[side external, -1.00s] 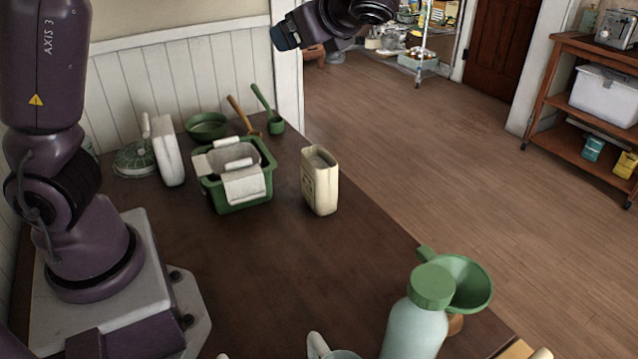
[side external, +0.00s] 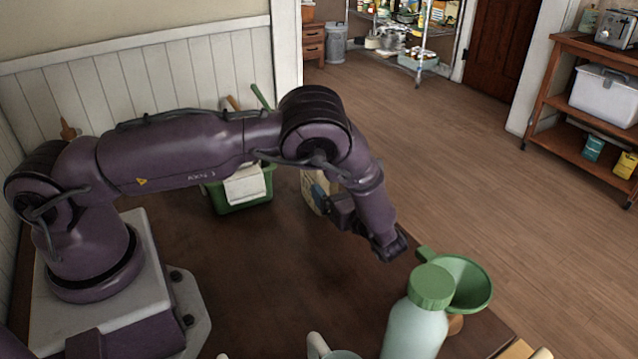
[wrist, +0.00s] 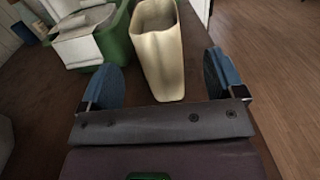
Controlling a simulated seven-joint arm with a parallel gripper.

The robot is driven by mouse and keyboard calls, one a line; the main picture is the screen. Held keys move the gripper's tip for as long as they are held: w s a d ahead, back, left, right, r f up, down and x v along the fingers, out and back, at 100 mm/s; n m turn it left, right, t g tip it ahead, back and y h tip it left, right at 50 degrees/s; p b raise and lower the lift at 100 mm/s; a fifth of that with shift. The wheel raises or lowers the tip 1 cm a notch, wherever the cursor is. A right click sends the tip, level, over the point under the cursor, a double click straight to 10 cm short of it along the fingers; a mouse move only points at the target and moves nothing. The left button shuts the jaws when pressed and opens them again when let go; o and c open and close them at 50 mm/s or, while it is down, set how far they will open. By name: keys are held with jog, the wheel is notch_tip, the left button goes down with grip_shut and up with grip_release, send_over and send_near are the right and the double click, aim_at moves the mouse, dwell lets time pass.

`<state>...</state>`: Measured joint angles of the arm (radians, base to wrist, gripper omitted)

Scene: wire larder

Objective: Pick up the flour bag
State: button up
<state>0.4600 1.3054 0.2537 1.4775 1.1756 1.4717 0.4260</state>
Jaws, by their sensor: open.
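The flour bag is a cream, upright, open-topped bag (side external: 306,188) on the brown table, mostly hidden behind my arm in the side view. In the wrist view the bag (wrist: 161,58) stands ahead of my gripper, its lower part between the two blue fingers. My gripper (wrist: 163,72) is open, with a finger on each side of the bag and visible gaps to both. In the side view my gripper (side external: 319,197) is low beside the bag, with one blue fingertip overlapping it.
A green tub (side external: 243,191) with a white cloth stands left of the bag. A pale bottle with a green cap (side external: 417,318) and a green funnel (side external: 468,283) stand at the front right. Open table lies in front of the tub.

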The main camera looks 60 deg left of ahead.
jog(key=a, duration=0.7)
jog(key=shift+a, duration=0.2)
jog(key=shift+w, duration=0.1)
jog(key=c, duration=1.2)
